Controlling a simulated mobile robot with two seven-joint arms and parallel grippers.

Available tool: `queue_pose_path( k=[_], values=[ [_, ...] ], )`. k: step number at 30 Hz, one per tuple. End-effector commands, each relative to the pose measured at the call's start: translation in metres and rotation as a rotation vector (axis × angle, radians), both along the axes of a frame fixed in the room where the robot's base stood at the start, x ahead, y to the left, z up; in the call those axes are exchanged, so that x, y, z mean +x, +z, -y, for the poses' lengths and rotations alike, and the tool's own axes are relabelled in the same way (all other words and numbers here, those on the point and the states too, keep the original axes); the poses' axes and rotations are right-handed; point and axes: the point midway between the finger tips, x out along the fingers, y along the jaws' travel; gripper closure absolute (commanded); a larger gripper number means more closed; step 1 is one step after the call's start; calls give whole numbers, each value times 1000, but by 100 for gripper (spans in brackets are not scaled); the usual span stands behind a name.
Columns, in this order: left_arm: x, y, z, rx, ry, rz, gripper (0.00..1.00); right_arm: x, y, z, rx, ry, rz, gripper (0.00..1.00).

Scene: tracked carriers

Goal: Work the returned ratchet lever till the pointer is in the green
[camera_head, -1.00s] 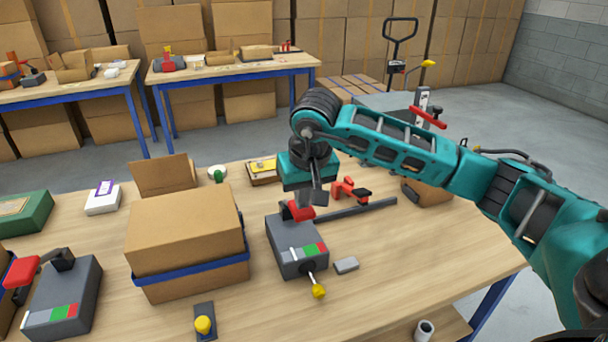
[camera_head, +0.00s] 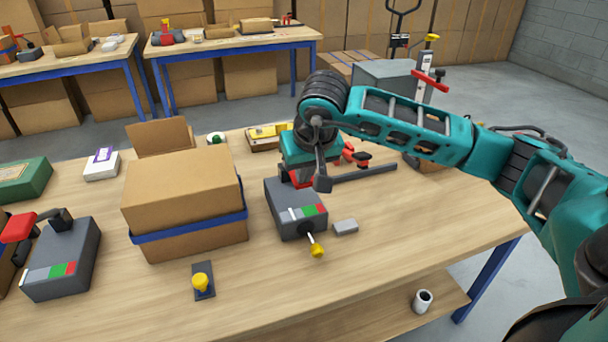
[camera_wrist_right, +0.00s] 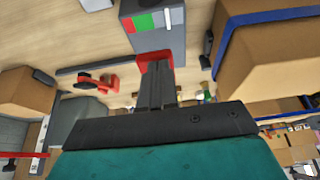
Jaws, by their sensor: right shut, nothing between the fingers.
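The grey ratchet box (camera_head: 296,210) stands mid-table, with a scale of white, green and red on its near end. A white mark (camera_head: 290,215) shows left of the green; I cannot tell for sure that it is the pointer. The box's red lever grip (camera_head: 301,180) is at its far end, partly hidden by my right gripper (camera_wrist_right: 155,88). That gripper is shut and empty, its fingertips at the red grip (camera_wrist_right: 155,62) in the right wrist view; contact is unclear. A yellow-knobbed rod (camera_head: 317,250) sticks out of the box's near side. My left gripper is out of view.
A second grey box (camera_head: 62,255) with a red-gripped lever stands at the left. A carton (camera_head: 183,200) with a blue band is close left of the middle box. A grey block (camera_head: 345,227) and a yellow knob on a plate (camera_head: 202,282) lie nearby. The front right tabletop is clear.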

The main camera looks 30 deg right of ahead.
Motion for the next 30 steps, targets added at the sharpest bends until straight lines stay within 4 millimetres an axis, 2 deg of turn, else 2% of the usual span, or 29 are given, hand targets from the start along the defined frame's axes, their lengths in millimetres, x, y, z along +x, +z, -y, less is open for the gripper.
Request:
queue_pose_path(
  k=[1, 8, 18, 30],
  values=[
    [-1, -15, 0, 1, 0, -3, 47, 0, -11, 0, 0, -1, -1, 100],
    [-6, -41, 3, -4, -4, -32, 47, -10, -34, -2, 0, 0, -5, 100],
    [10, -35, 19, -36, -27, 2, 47, -18, -58, -4, 1, 0, -6, 100],
    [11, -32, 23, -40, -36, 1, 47, -20, -63, -5, 1, 0, -14, 100]
  ],
)
